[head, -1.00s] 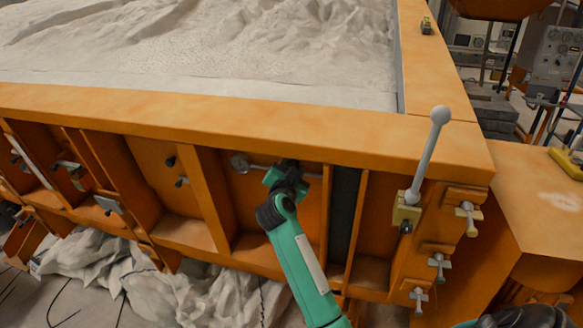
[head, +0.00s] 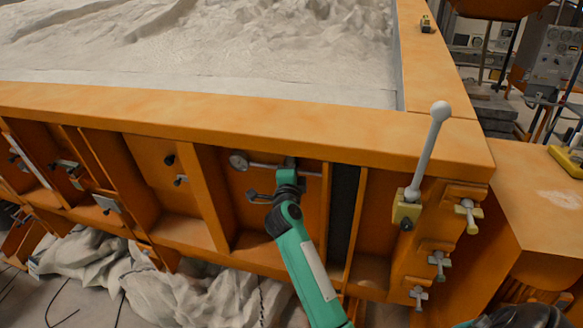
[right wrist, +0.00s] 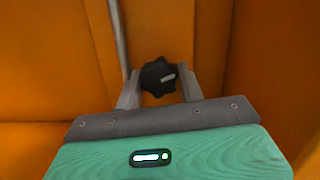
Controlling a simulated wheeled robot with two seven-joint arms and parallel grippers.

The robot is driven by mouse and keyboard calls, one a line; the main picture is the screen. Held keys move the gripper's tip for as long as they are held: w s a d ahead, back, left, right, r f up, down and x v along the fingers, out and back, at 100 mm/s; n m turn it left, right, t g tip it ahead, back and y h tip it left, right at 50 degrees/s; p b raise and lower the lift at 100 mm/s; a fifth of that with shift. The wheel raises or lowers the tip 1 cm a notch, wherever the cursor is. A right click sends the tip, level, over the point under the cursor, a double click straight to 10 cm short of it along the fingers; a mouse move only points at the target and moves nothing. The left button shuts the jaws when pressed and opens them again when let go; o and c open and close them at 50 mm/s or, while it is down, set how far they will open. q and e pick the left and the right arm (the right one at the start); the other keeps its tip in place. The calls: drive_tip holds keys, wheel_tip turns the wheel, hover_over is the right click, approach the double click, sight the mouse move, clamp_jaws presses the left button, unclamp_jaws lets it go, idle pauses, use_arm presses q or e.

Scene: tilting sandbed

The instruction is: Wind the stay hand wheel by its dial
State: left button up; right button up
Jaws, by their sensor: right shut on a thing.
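The hand wheel (right wrist: 162,77) is a small black lobed knob with a light mark, against the orange panel in the right wrist view. The two grey fingers of my right gripper (right wrist: 159,92) stand on either side of it, shut on it. In the head view, my right gripper (head: 272,185) is at the panel just below a thin rod, and it hides the wheel. My left gripper is not in view.
The orange sandbed rim (head: 240,112) overhangs the gripper, and upright ribs (head: 211,198) flank the bay. Crumpled pale sheeting (head: 180,298) lies below.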

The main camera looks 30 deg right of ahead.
drive_tip(key=shift+f+m, duration=0.1)
drive_tip(key=shift+m, duration=0.8)
drive_tip(key=shift+b, duration=0.3)
drive_tip(key=o, duration=1)
drive_tip(key=shift+s, duration=0.1)
drive_tip(key=shift+c, duration=0.2)
drive_tip(key=shift+f, duration=0.2)
